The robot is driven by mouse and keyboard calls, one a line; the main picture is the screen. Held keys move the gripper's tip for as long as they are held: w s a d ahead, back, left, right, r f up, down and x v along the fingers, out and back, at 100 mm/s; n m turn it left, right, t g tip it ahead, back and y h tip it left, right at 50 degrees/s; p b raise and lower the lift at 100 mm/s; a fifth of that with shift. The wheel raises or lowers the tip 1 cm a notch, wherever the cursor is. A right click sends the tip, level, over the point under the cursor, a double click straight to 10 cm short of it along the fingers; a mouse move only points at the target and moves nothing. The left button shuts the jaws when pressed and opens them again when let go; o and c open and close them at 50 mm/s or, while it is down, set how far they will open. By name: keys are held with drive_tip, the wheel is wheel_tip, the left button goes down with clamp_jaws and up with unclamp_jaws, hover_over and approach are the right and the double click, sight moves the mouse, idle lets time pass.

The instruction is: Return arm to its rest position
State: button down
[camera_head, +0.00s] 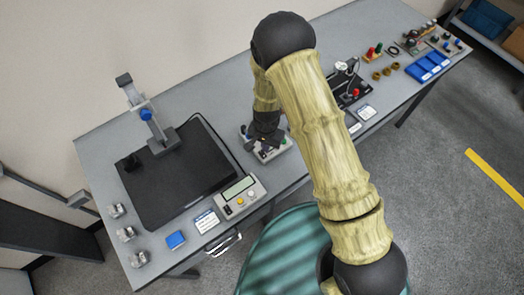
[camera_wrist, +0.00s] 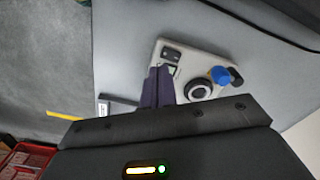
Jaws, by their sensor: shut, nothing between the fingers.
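My arm stretches across the head view from the lower right, up to a dark elbow, then down toward the bench. My gripper (camera_head: 265,143) points down at a small light control box (camera_head: 272,154) on the grey bench (camera_head: 225,85). In the wrist view my gripper (camera_wrist: 158,72) has its two dark fingers together, with nothing seen between them. The control box (camera_wrist: 215,65) lies just beyond the fingertips, with a blue knob, a black round dial and a dark switch. I cannot tell whether the fingertips touch it.
Left of my gripper are a black plate (camera_head: 190,185) with a measuring stand (camera_head: 150,115) and a display unit (camera_head: 240,195). The floor (camera_head: 440,190) at right is open.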

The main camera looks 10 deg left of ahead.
drive_tip(key=shift+r, duration=0.4)
drive_tip(key=d+r+n+t+b, duration=0.15)
drive_tip(key=d+r+b, duration=0.35)
drive_tip(key=d+r, duration=1.3)
drive_tip(key=s+d+r+t+b, duration=0.1)
drive_tip(key=s+d+r+b, duration=0.1)
drive_tip(key=s+d, duration=0.5)
drive_tip(key=shift+d+n, duration=0.35)
drive_tip(key=shift+r, duration=0.1)
